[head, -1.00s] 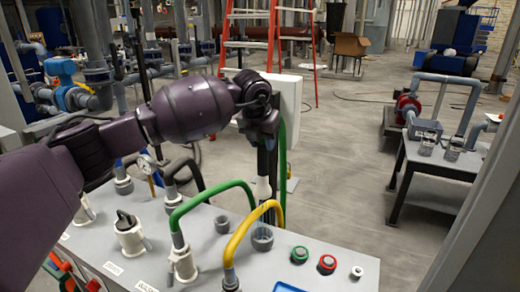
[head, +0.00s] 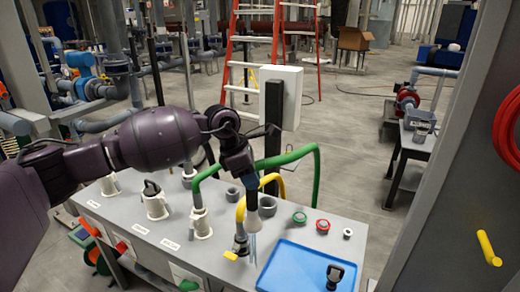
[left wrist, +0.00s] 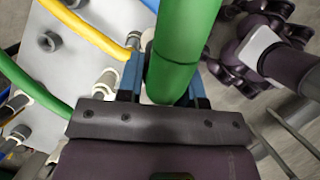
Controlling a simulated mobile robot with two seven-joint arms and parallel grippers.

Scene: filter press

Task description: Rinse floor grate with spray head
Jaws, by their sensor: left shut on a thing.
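My left gripper (head: 250,182) is shut on the green spray handle or hose, seen as a thick green cylinder between the blue-lined fingers (left wrist: 170,70) in the left wrist view. A pale cone-shaped spray head (head: 266,206) points down below the gripper, above the grey bench top. Thin pale streaks show under it; I cannot tell if they are water. The green hose (head: 315,165) loops from a white fitting (head: 201,222) on the bench up and around to the right of the gripper. I cannot make out the floor grate. My right gripper is not in view.
The grey bench (head: 180,225) carries a yellow hose (head: 265,181), green and red buttons (head: 323,226) and a blue tray (head: 285,268) with a dark-ended item. A white box on a dark post (head: 285,95) stands behind. A grey wall (head: 455,200) closes the right side. Open floor lies beyond.

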